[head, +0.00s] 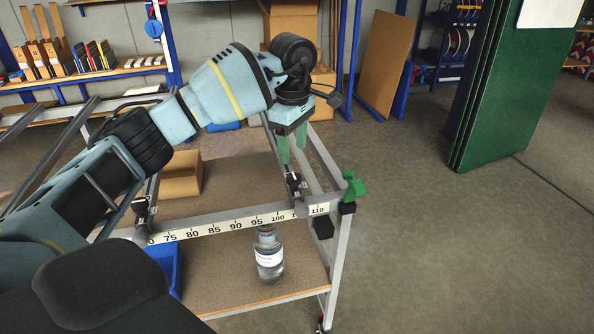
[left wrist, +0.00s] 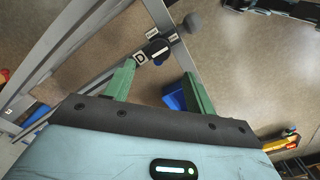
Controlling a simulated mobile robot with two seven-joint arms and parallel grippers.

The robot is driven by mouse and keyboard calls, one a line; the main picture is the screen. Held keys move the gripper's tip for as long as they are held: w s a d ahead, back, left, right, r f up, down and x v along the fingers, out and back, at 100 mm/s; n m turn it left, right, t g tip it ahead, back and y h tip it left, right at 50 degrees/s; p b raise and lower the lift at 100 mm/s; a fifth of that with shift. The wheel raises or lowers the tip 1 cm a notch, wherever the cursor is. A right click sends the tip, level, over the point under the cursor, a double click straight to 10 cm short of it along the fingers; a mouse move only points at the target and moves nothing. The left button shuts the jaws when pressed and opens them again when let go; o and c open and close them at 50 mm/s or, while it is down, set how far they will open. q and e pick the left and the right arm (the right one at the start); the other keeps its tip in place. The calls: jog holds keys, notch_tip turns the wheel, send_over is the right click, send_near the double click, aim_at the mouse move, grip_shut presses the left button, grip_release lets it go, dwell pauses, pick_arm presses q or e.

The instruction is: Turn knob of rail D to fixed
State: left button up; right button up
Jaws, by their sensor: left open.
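In the left wrist view a black knob (left wrist: 157,50) with a pale bar on top sits on a grey rail beside a white label with the letter D (left wrist: 140,58). Two small white labels (left wrist: 152,33) (left wrist: 175,38) lie beyond the knob; their words are too small to read, and I cannot tell which one the bar points to. My left gripper (left wrist: 158,69) has its two green fingers apart and empty, with the knob showing just beyond and between the tips. In the head view my left gripper (head: 292,153) points down above the frame's right side. My right gripper is not in view.
A metal frame with a numbered scale (head: 215,227) stands in front of me. A green piece (head: 354,188) sits at its right corner. A bottle (head: 268,254), a blue bin (head: 166,265) and a cardboard box (head: 181,179) are in it.

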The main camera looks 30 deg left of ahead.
aim_at(294, 176)
pick_arm(q)
notch_tip(294, 176, down, 7)
jog(key=shift+f, duration=0.2)
dwell(0.4)
jog(key=c, duration=1)
